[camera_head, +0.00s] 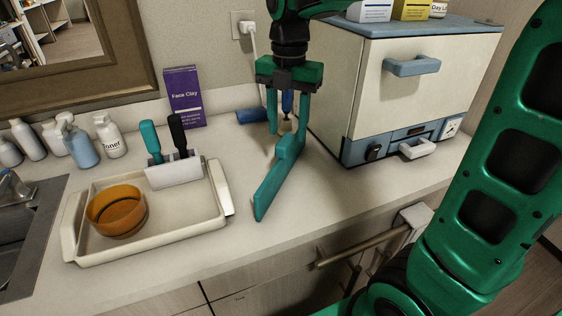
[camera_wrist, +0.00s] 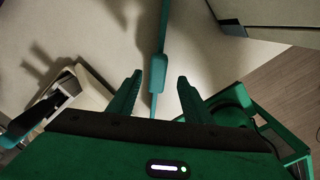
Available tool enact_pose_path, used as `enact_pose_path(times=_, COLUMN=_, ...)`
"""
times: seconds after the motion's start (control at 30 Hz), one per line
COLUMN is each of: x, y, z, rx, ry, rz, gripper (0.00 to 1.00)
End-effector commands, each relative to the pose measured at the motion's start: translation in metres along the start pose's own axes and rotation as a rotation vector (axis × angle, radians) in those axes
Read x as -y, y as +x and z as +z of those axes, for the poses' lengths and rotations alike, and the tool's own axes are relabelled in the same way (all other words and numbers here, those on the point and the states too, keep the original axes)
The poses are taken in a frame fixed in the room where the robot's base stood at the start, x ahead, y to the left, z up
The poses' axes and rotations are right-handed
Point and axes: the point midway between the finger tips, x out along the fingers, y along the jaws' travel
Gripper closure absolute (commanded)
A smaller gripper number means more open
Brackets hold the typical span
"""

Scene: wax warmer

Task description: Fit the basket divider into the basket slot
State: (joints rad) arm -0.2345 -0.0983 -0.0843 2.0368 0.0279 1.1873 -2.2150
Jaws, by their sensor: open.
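The basket divider appears to be the long teal panel (camera_head: 273,185) with a thicker block at its middle. It seems to stand on edge on the counter; from above, in the wrist view, it is a thin strip with a block (camera_wrist: 157,73). My gripper (camera_head: 288,129) is open and points down over the divider's far part. In the wrist view its two fingers (camera_wrist: 159,77) lie on either side of the block, with gaps on both sides. I cannot tell the exact height of the fingertips. I cannot make out a basket or its slot.
A cream tray (camera_head: 181,231) at left holds an amber bowl (camera_head: 116,211) and a white holder (camera_head: 173,173) with teal and black handles. A cream cabinet with blue trim (camera_head: 415,100) stands right. A purple box (camera_head: 184,98) and bottles (camera_head: 108,135) line the back.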

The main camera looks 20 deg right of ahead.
Motion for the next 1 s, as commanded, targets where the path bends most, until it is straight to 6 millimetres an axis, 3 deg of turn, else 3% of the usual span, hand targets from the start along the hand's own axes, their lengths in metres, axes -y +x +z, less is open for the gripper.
enact_pose_path(times=0.4, x=0.001, y=0.050, z=0.002, rx=-0.003, ry=-0.019, rz=-0.005, gripper=0.55)
enact_pose_path(times=0.63, x=0.001, y=0.064, z=0.002, rx=-0.003, ry=-0.017, rz=-0.003, gripper=0.55)
enact_pose_path(times=1.0, x=-0.003, y=0.106, z=0.002, rx=-0.003, ry=-0.017, rz=-0.003, gripper=0.55)
